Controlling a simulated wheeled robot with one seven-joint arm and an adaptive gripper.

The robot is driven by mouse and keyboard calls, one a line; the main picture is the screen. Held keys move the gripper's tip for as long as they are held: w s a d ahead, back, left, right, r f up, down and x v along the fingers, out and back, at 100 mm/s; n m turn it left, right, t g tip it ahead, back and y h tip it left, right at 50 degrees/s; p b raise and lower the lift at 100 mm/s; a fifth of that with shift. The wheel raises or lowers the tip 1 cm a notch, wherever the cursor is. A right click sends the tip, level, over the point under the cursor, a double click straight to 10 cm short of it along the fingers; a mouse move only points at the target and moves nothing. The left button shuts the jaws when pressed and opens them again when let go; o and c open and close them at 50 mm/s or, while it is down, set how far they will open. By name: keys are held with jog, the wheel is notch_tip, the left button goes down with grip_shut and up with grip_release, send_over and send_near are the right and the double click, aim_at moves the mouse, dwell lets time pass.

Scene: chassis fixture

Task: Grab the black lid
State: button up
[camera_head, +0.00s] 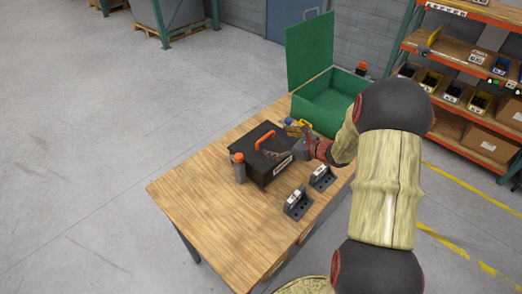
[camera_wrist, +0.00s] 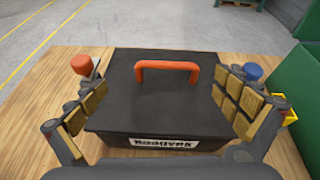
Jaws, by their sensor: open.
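The black lid (camera_wrist: 150,108) forms the top of a black box (camera_wrist: 105,138) with a white label on its front. An orange handle (camera_wrist: 167,66) stands up from the lid. In the head view the lid (camera_head: 250,150) and handle (camera_head: 265,140) sit on the wooden table. My gripper (camera_wrist: 164,100) is open, with padded fingers at the left and right sides of the lid in the wrist view. In the head view my gripper (camera_head: 285,143) is over the box's right part. I cannot tell whether the fingers touch the lid. Nothing is held.
An open green case (camera_head: 330,102) stands behind on the wooden table (camera_head: 215,200). Two dark grey blocks (camera_head: 297,205) lie in front. A blue-capped item (camera_wrist: 252,73) and yellow object (camera_wrist: 290,117) are at right.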

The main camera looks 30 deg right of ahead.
aim_at(265, 136)
jog(key=shift+w+d+r+m, duration=0.25)
jog(key=shift+d+m, duration=0.1)
jog(key=shift+m, duration=0.25)
jog(key=shift+x, duration=1.45)
jog(key=x, duration=0.1)
jog(key=b+x, duration=0.1)
jog(key=x, duration=0.3)
jog(key=shift+s+d+f, duration=0.1)
jog(key=shift+d+f, duration=0.15)
jog(key=shift+f, duration=0.1)
jog(key=c, duration=0.4)
jog(key=c, duration=0.8)
jog(key=shift+r, duration=0.1)
jog(key=shift+c, duration=0.5)
jog(key=shift+r, duration=0.1)
